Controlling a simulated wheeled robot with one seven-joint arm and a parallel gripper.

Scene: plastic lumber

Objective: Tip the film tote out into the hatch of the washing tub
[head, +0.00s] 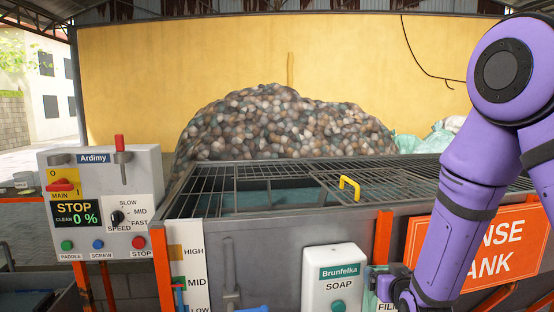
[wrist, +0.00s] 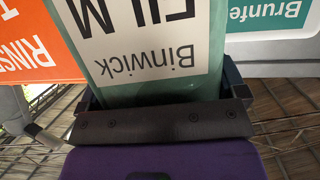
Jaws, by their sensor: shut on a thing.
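The film tote (wrist: 150,91) is a green container with a white label reading "Binwick FILM", upside down in the wrist view. My gripper (wrist: 160,85) is shut on it, one finger at each side. In the head view my gripper (head: 392,284) is low at the front of the tub, right of the soap box, and only a small part of the tote (head: 370,281) shows. Its contents are hidden. The washing tub (head: 270,228) is grey, with a mesh grille on top and teal water below. The hatch panel with a yellow handle (head: 349,183) appears to lie flat in the grille.
A white Brunfelka soap box (head: 337,282) hangs on the tub's front, close left of my gripper. An orange rinse tank sign (head: 490,245) is at right, behind my arm. The Ardimy control box (head: 100,200) stands at left, its display reading STOP.

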